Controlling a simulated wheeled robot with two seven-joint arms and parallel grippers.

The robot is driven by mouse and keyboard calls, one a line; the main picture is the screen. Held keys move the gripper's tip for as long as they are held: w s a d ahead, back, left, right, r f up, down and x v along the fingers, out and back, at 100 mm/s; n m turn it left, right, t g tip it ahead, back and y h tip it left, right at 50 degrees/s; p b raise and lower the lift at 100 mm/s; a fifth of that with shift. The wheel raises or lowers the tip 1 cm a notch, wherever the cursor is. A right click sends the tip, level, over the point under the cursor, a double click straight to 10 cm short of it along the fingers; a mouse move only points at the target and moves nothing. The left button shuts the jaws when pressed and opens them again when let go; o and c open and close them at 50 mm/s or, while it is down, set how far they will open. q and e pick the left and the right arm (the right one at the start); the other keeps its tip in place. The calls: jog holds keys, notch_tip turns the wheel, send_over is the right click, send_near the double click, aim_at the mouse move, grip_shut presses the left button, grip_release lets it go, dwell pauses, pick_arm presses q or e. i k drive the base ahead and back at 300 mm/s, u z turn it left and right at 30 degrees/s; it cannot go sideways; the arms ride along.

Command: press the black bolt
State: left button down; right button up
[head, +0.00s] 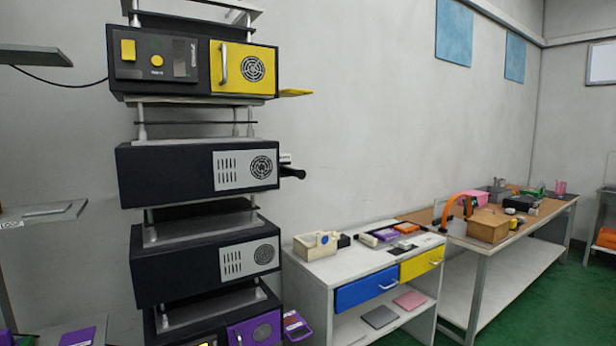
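A short black bolt-like part (293,172) sticks out to the right from the side of a black box unit (165,172) in the rack, in the head view. It lies roughly level, and a small white label sits just above it. Where it joins the box is partly hidden behind the box's front corner. Neither of my grippers shows in the head view.
The rack (143,130) also holds a yellow-fronted unit (243,70) above and more black units below. A white cabinet (318,283) with blue and yellow drawers stands to its right. A long workbench (480,240) holds a cardboard box (488,227). Wall right of the bolt is bare.

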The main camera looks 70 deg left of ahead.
aim_at(299, 175)
jog(key=u, duration=0.8)
jog(key=i, duration=0.9)
jog(key=u, duration=1)
